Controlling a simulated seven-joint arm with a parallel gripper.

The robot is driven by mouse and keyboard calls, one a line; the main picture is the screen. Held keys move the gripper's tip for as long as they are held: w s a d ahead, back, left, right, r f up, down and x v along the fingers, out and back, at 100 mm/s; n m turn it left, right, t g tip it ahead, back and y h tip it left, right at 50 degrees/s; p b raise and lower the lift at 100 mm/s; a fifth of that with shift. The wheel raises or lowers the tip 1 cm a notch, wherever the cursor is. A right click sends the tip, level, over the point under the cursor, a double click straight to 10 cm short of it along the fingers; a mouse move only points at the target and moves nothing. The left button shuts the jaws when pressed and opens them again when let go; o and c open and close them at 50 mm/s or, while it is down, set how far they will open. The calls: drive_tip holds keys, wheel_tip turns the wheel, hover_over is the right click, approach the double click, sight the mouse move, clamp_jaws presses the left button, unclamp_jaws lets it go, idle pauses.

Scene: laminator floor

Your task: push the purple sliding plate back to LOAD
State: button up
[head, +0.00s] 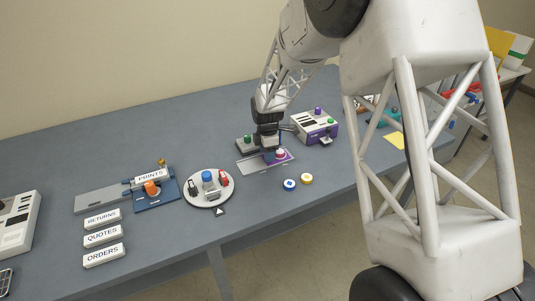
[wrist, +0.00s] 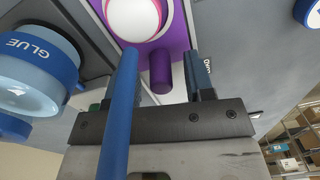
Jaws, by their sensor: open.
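The purple sliding plate (head: 283,160) sits on a pale grey track on the bench, partly hidden by my gripper (head: 270,148). In the wrist view the purple plate (wrist: 182,42) carries a round white-topped part (wrist: 133,16). A short purple post (wrist: 160,72) stands at its near side. My gripper (wrist: 162,68) is open, with one blue finger on each side of the post in the picture. I cannot tell whether either finger touches it. No LOAD marking is readable.
A purple and white machine (head: 315,127) stands just behind and right of the plate. A GLUE container (wrist: 38,70) is at the wrist view's left.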

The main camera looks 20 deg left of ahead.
sight(244, 168)
drive_tip(key=shift+f, duration=0.3)
clamp_jaws()
drive_tip(key=shift+s+a, duration=0.1)
drive_tip(key=s+a, duration=0.6)
drive_tip(key=shift+s+a, duration=0.3)
idle(0.3)
unclamp_jaws()
